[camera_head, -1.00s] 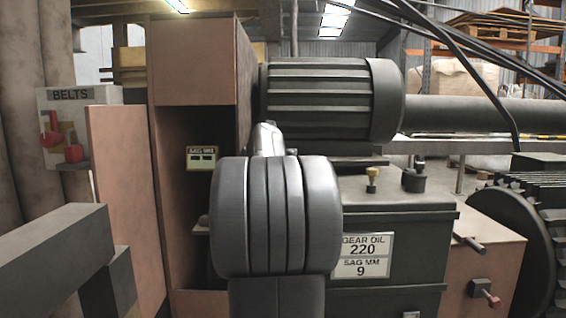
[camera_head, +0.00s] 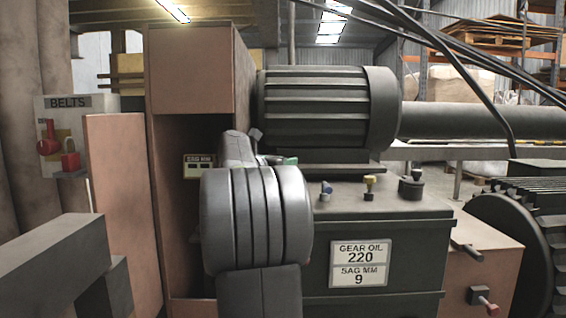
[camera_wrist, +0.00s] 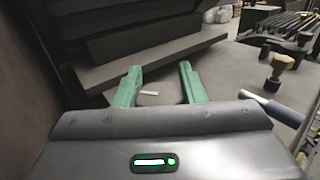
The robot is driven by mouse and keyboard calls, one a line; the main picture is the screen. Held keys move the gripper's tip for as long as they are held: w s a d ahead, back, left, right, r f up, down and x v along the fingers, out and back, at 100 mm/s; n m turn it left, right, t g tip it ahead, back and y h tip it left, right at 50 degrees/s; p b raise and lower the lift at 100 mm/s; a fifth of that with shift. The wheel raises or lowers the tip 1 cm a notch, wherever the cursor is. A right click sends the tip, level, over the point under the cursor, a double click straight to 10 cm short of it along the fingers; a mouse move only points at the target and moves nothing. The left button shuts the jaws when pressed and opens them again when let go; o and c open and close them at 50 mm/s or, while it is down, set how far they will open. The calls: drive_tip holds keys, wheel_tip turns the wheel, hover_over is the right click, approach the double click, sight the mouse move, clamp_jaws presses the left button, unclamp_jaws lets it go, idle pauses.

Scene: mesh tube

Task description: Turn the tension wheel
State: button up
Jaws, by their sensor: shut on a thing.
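My gripper (camera_head: 283,160) is mostly hidden behind my grey wrist in the head view; a green fingertip shows just below the ribbed motor. In the wrist view the two green fingers of my gripper (camera_wrist: 158,74) stand apart over the flat top of the gear housing, near the dark stepped base of the motor. A small pale mark or piece (camera_wrist: 149,92) shows between them. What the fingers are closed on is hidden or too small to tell. I cannot pick out the tension wheel for certain in either view.
The ribbed motor (camera_head: 325,107) stands behind my wrist. A blue-handled part (camera_wrist: 277,108) and a yellow knob (camera_wrist: 280,68) rise right of the fingers. A sag gauge (camera_head: 199,166) sits inside the brown cabinet (camera_head: 192,73). A "GEAR OIL 220, SAG MM 9" label (camera_head: 359,263) faces front.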

drive_tip(key=shift+f, duration=0.1)
drive_tip(key=o, duration=1)
wheel_tip(320, 180, up, 10)
drive_tip(key=p, duration=0.5)
